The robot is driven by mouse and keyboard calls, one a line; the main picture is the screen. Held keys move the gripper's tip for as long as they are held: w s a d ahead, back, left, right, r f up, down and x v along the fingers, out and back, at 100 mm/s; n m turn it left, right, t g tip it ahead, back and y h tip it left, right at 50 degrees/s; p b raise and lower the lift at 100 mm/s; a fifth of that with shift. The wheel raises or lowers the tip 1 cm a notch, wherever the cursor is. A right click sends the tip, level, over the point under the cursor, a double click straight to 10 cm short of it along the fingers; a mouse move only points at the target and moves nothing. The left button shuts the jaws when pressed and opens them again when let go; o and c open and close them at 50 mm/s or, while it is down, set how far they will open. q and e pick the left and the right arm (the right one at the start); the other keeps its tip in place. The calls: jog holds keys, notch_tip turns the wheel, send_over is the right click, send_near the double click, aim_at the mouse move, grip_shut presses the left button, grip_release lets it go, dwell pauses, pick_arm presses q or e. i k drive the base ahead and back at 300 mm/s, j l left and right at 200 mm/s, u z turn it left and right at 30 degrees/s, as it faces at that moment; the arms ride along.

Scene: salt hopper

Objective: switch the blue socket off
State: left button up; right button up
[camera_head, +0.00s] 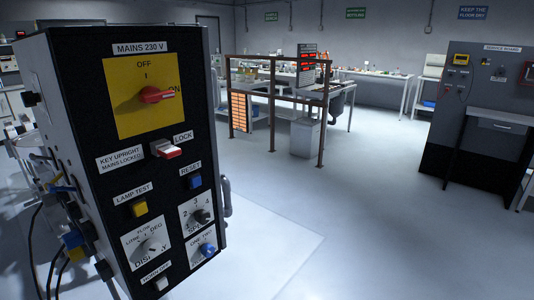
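A black control cabinet (130,60) stands close at the left. On its left side face, seen at a steep slant, there are blue connector-like parts (72,240) with dark cables; one is likely the blue socket, but I cannot tell its switch or its state. The front panel has a red rotary handle (153,95) on a yellow plate marked OFF and ON; the handle lies to the right, towards ON. Below are a red and white LOCK key (166,150) and a blue RESET button (195,181). Neither of my grippers is in view.
A yellow LAMP TEST button (139,208), small dials and a blue knob (207,249) fill the lower panel. Brown railings (275,62) enclose a work area behind. A grey service board (490,85) stands at the right. The floor (390,220) between is clear.

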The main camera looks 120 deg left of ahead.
aim_at(51, 188)
jog(key=u, duration=5.35)
